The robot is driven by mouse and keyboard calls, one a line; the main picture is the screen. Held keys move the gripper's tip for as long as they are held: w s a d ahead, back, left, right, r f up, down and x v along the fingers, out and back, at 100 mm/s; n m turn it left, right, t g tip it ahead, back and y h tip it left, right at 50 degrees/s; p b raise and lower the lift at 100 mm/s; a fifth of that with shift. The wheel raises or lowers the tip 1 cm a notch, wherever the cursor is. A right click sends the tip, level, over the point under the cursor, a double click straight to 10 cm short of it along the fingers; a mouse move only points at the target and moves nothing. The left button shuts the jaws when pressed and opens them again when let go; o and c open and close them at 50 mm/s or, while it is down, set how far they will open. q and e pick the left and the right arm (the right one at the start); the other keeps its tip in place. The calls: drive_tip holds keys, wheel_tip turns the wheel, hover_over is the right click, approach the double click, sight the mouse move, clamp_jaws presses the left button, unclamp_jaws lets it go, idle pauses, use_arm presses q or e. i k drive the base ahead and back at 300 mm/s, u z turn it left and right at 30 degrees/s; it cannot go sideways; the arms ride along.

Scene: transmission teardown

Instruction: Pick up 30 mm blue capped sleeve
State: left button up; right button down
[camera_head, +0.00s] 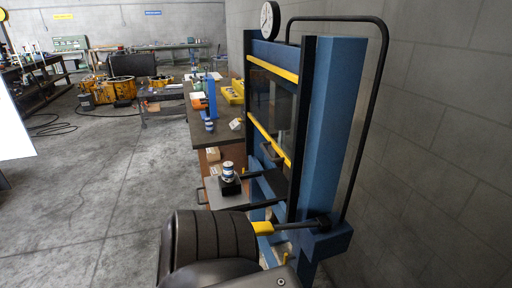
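A small white and blue cylindrical piece (228,172), likely a capped sleeve, stands upright on a black block (231,187) beside the blue press. A similar small blue and white cylinder (210,126) stands on the workbench behind it. Both are too small to tell their size or which is the 30 mm one. A large dark ringed arm link of mine fills the bottom centre, in front of the press. No gripper fingers can be made out in this view.
The tall blue press (335,120) with yellow bars and a dial gauge (269,19) stands close on the right, against a grey wall. The workbench (228,137) holds a blue stand (210,97) and a yellow tray (232,92). Open concrete floor (110,190) lies to the left.

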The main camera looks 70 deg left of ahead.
sight(228, 167)
drive_tip(key=u, duration=0.05)
drive_tip(key=i, duration=1.3)
drive_tip(key=u, duration=1.4)
